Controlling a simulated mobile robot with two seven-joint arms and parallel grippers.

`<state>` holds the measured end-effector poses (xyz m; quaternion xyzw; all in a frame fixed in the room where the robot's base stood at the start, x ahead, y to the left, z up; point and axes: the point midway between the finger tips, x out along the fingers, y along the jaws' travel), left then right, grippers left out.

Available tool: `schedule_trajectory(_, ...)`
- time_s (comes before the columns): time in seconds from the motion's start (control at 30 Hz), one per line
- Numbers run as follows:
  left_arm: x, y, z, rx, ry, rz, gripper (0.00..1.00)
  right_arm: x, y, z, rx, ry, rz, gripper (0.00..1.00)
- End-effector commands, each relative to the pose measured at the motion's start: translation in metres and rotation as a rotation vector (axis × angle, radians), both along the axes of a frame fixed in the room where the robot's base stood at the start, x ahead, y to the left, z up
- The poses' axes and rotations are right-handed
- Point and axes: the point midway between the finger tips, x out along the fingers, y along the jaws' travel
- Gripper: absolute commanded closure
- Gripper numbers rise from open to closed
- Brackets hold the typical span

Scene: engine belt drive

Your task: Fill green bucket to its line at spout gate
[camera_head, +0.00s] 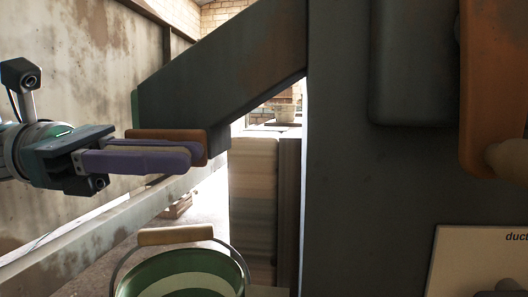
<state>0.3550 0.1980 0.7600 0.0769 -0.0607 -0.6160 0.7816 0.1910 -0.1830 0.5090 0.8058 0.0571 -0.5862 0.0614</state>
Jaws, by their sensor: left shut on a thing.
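The spout (228,72) is a dark grey chute that slants down to the left from a large dark housing. An orange-brown gate plate (166,134) sits at its lower end. My left gripper (194,152), with purple fingers, is shut on the gate plate, and its fingers partly cover it. The green bucket (129,284) is below the spout at the bottom edge, its lower part cut off. Its wooden handle grip (175,236) stands raised over the rim. A pale ring shows inside the bucket; I cannot tell whether anything is in it. My right gripper is not in view.
The dark housing (350,190) fills the middle and right. An orange part (484,90) with a pale knob is at the right edge. A pale sign (465,260) is at lower right. A grey rail (100,238) runs along the left wall.

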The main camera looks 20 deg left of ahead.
Motion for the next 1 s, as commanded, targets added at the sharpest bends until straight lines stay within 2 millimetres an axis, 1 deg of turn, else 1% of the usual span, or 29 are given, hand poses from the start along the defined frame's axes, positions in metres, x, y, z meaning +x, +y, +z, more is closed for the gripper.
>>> schedule_trajectory(0.77,0.0,0.0,0.0,0.0,0.001,0.0,1.0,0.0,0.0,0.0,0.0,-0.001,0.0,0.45)
schedule_trajectory(1.0,-0.01,-0.002,-0.001,0.0,0.0,0.0,1.0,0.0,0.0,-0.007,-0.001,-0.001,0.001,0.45)
